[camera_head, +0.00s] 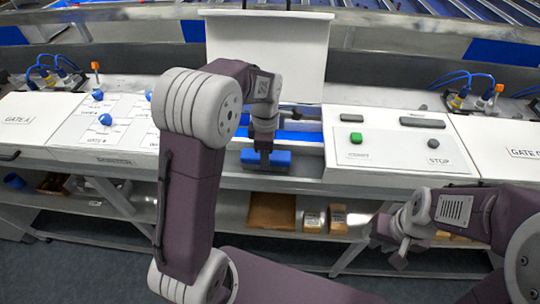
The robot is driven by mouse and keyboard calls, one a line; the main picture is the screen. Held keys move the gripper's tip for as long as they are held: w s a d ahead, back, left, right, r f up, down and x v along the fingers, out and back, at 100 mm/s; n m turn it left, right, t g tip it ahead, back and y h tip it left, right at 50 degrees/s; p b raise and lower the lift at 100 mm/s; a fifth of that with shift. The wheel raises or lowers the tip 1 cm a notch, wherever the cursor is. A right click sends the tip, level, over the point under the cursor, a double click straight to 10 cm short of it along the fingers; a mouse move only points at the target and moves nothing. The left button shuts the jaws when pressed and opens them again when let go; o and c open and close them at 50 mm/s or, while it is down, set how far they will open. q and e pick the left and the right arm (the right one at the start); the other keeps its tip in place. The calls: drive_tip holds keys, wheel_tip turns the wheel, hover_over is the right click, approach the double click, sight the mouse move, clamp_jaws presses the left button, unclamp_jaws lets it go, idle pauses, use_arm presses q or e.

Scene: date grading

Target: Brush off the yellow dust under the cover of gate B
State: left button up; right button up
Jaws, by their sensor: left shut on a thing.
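The cover of gate B, a white panel (268,52), stands raised behind the middle opening. I read the middle opening as gate B, since its own label does not show. Under the cover is a recess with a blue strip (305,137), partly hidden by my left arm. My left gripper (264,148) is at the front of this opening, shut on a blue block-shaped brush (280,159), which is at the front edge. No yellow dust can be made out. My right gripper (392,243) hangs low at the right, in front of the lower shelf; its jaw state is unclear.
A control panel (385,161) with a green button (356,137) and a STOP label is right of the opening. Closed covers marked gate A (30,107) and gate C (510,135) flank it. A board with blue knobs (105,119) is left. The lower shelf holds small boxes (312,221).

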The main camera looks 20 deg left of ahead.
use_arm(q)
drive_tip(key=shift+s+a, duration=0.15)
drive_tip(key=shift+a, duration=0.6)
drive_tip(key=shift+s+a, duration=0.1)
drive_tip(key=shift+a, duration=0.35)
